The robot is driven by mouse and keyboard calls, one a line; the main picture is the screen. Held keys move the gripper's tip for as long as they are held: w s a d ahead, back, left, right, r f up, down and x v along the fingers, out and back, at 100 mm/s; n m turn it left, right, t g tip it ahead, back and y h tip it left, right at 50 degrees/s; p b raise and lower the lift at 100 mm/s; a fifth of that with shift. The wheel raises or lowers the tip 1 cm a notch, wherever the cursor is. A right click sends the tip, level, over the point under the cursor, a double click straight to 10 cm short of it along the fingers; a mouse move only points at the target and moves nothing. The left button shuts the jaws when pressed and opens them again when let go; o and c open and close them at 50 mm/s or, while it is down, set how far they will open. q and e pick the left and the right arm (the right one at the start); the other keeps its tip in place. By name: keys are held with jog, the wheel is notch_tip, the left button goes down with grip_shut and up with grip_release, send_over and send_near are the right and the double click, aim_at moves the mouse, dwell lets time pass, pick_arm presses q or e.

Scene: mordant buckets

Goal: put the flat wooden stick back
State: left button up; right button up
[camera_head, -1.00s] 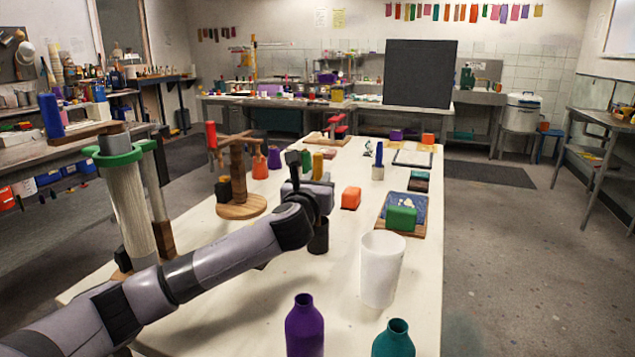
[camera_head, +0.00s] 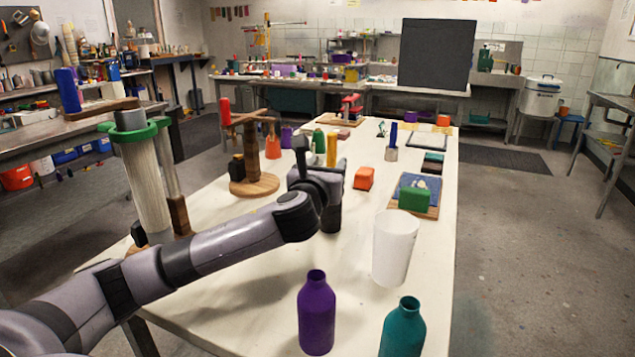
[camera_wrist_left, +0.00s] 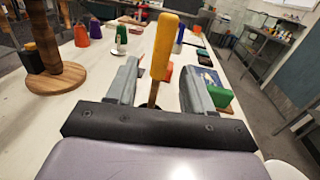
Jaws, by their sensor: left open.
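A flat wooden stick with a yellow upper part (camera_head: 331,150) stands upright just beyond my left gripper (camera_head: 322,181) in the head view. In the left wrist view the stick (camera_wrist_left: 164,48) leans slightly, with a bare wood lower part between the two fingers. My left gripper (camera_wrist_left: 158,78) is open, with a finger on each side of the stick and gaps showing. A dark cup (camera_head: 331,218) is below the gripper on the table; whether the stick's lower end rests in it is hidden. My right gripper is not in view.
A white cup (camera_head: 394,248), a purple bottle (camera_head: 316,315) and a teal bottle (camera_head: 403,328) stand near the front. A wooden stand (camera_head: 254,186) is left of the gripper. An orange block (camera_head: 363,178) and a green block (camera_head: 414,199) are to the right.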

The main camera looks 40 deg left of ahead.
pick_arm(q)
jog(key=v, duration=0.8)
jog(key=shift+d, duration=0.1)
dwell(0.4)
